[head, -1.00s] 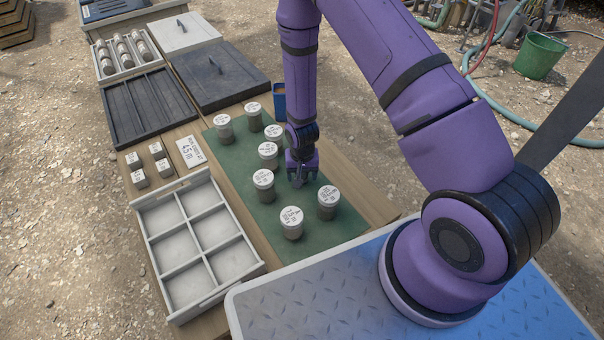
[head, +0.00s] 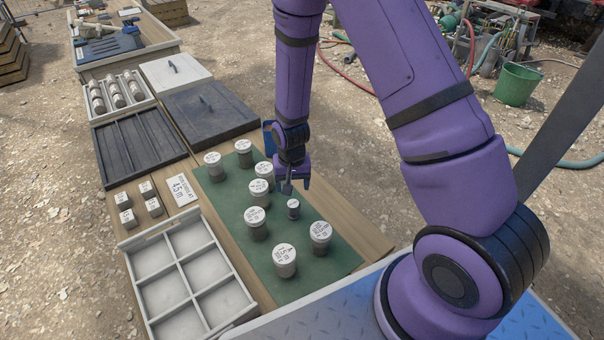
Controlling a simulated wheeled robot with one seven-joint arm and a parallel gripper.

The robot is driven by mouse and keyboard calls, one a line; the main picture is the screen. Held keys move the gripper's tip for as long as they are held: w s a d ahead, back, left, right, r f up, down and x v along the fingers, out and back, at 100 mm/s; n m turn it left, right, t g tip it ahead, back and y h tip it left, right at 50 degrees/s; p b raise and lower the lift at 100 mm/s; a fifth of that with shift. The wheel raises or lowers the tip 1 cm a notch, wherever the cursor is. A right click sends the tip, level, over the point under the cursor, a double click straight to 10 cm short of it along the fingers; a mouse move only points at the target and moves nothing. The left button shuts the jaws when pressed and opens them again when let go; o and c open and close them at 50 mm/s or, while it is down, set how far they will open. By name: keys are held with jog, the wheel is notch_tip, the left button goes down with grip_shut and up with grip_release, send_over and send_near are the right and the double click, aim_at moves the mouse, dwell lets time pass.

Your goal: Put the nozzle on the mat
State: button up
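The green mat (head: 337,258) lies on the wooden table and bears several grey jars with white labelled lids, such as the front one (head: 284,261). My gripper (head: 295,188) points down just above the mat's right part, among the jars. Its fingers look spread, with a lighter grey piece at the left finger; I cannot tell whether that is a fingertip. A small grey piece with a pale top (head: 293,208) stands upright on the mat just below the fingers, apparently apart from them. I cannot tell surely whether it is the nozzle.
A grey six-compartment tray (head: 130,243) stands front left, with small labelled blocks (head: 138,202) and a number card (head: 183,191) behind it. A dark slotted tray (head: 97,143) and a dark lidded panel (head: 240,125) lie farther back.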

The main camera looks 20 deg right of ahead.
jog(key=s+d+r+n+t, duration=0.1)
jog(key=s+d+r, duration=0.1)
jog(key=r, duration=1.1)
jog(key=s+d+r+n+t, duration=0.1)
jog(key=s+r+t, duration=0.1)
jog(key=r, duration=1.2)
jog(key=s+d+r+n+t, duration=0.1)
jog(key=s+d+r, duration=0.1)
jog(key=s+r, duration=0.6)
jog(key=s+d+r+t, duration=0.1)
jog(key=s+d+r, duration=0.1)
jog(key=s+r, duration=0.5)
jog(key=shift+s+r+n, duration=0.4)
jog(key=shift+s, duration=1.9)
